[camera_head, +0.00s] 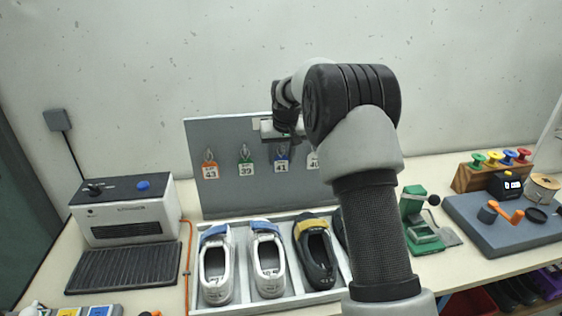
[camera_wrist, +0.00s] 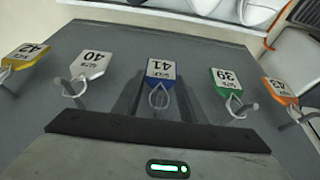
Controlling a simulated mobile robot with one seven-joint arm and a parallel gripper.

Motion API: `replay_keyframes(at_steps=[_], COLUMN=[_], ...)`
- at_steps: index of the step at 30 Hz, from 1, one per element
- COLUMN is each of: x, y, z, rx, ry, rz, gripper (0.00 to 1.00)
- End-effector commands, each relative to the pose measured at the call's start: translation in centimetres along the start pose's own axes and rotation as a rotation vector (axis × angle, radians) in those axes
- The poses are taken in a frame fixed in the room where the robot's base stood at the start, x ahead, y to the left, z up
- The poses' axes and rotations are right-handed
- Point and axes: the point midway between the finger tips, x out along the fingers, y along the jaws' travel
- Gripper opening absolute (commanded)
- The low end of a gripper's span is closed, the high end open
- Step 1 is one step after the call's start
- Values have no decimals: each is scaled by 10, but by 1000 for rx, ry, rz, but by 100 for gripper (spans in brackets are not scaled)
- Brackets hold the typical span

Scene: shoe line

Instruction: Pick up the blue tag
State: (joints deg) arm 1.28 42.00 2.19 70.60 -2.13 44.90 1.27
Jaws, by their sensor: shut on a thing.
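The blue tag (camera_head: 281,164), marked 41, hangs on the grey upright board (camera_head: 230,197) between a green tag and a white tag. In the wrist view the blue tag (camera_wrist: 161,71) is at the centre, upside down, with its pale loop toward my gripper. My gripper (camera_head: 283,142) is at the board, right above the tag in the head view. In the wrist view my gripper's dark fingers (camera_wrist: 158,98) are shut on the blue tag around its loop end. The exact contact is hard to see.
Beside it hang the green tag 39 (camera_wrist: 227,80), white tag 40 (camera_wrist: 91,64), orange tag 43 (camera_wrist: 280,90) and yellow tag 42 (camera_wrist: 22,57). A tray (camera_head: 240,303) of shoes lies below the board. A machine (camera_head: 125,213) stands left; a green press (camera_head: 420,225) stands right.

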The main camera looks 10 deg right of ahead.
Motion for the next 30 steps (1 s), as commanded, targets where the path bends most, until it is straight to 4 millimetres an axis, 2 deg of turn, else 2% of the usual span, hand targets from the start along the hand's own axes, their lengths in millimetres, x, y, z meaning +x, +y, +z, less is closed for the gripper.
replay_keyframes(at_steps=[5,10,17,24,30], x=[-3,-15,-30,-56,-73], y=[0,0,0,0,0], z=[-1,-4,35,99,138], rx=[0,0,0,1,1], ry=[1,0,0,2,1], rz=[0,0,0,0,0], gripper=[17,17,17,17,17])
